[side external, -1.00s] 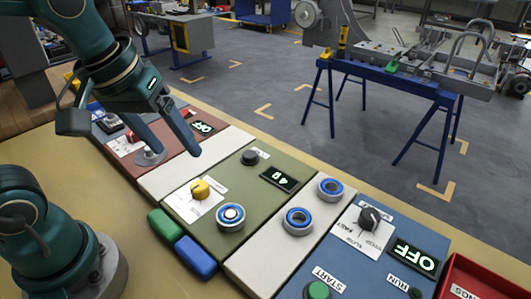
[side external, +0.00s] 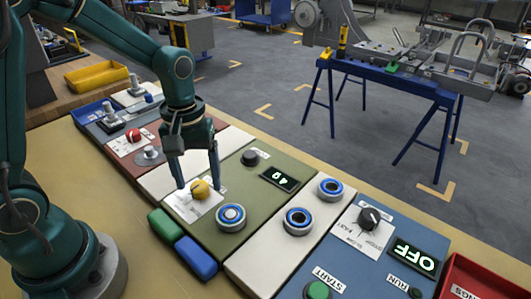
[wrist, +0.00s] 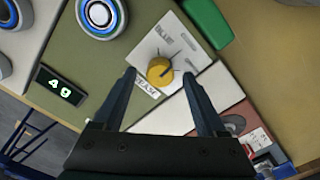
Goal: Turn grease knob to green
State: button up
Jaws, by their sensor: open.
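A yellow knob (side external: 200,189) sits on a white label plate (side external: 182,207) on the olive-green panel (side external: 252,207). In the wrist view the yellow knob (wrist: 159,71) shows a dark pointer line, and the plate (wrist: 150,50) carries printed words too small to read surely. My gripper (side external: 198,187) points down over the knob with its fingers apart, one on each side. In the wrist view the knob lies between the fingertips of my gripper (wrist: 159,75). I cannot tell whether either finger touches it.
A blue-ringed button (side external: 231,217), a black knob (side external: 250,158) and a lit display (side external: 279,179) share the panel. Green (side external: 165,224) and blue (side external: 196,257) blocks lie at its front edge. A red panel (side external: 125,135) stands left, a blue panel (side external: 350,260) right.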

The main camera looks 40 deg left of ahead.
jog(key=shift+f, duration=0.35)
grip_shut()
jog(key=shift+m, duration=0.3)
jog(key=m, duration=0.4)
jog(key=shift+m, duration=2.7)
